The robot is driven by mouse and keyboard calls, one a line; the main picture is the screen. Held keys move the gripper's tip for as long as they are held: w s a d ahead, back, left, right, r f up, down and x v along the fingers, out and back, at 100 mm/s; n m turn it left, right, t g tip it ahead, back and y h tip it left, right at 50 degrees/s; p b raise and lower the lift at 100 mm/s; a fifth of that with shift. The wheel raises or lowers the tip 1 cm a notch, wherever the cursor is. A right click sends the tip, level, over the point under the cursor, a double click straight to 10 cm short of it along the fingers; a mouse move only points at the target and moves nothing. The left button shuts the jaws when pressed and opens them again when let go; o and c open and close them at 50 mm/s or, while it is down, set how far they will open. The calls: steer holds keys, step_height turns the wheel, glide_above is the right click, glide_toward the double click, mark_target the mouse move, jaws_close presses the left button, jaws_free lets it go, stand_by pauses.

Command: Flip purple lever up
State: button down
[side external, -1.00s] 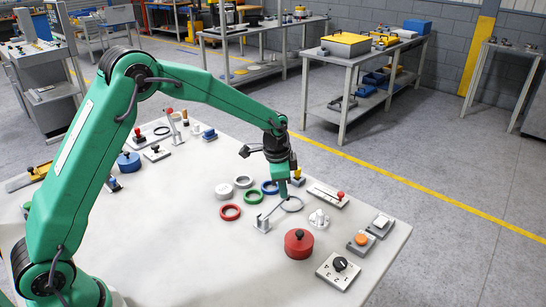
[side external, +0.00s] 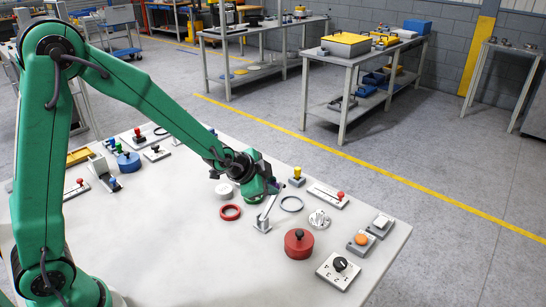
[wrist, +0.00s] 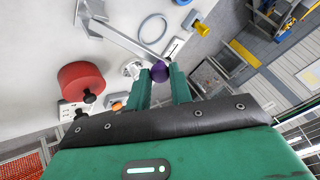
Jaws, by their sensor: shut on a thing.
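The purple lever is a thin metal arm (side external: 268,211) with a round purple knob (wrist: 160,72), hinged on a small pale base (side external: 262,226) on the table. The arm slants up from the base, raised off the table and tilted toward the back right in the side view. My gripper (wrist: 161,80) is shut on the knob, which sits between the fingertips in the wrist view. In the side view, my gripper (side external: 276,188) is at the lever's top end and largely covers the knob.
Close by are a grey ring (side external: 291,204), a red ring (side external: 230,213), a red pot with a black knob (side external: 299,245), a white knob (side external: 319,219) and a yellow-topped block (side external: 297,178). The table's front middle is clear.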

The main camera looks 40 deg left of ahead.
steer(key=shift+s+d+r+t, duration=0.1)
steer(key=shift+s+d+t, duration=0.05)
steer(key=shift+s+t, duration=0.35)
steer(key=shift+s+d+r+t, duration=0.1)
steer(key=shift+s+t, duration=0.35)
steer(key=shift+t, duration=0.05)
steer(key=c, duration=1.3)
jaws_free()
steer(key=shift+o, duration=0.2)
steer(key=shift+a, duration=0.1)
steer(key=shift+s, duration=0.1)
steer(key=v, duration=0.7)
steer(key=shift+s+r, duration=0.15)
steer(key=shift+s, duration=0.1)
steer(key=shift+a, duration=0.1)
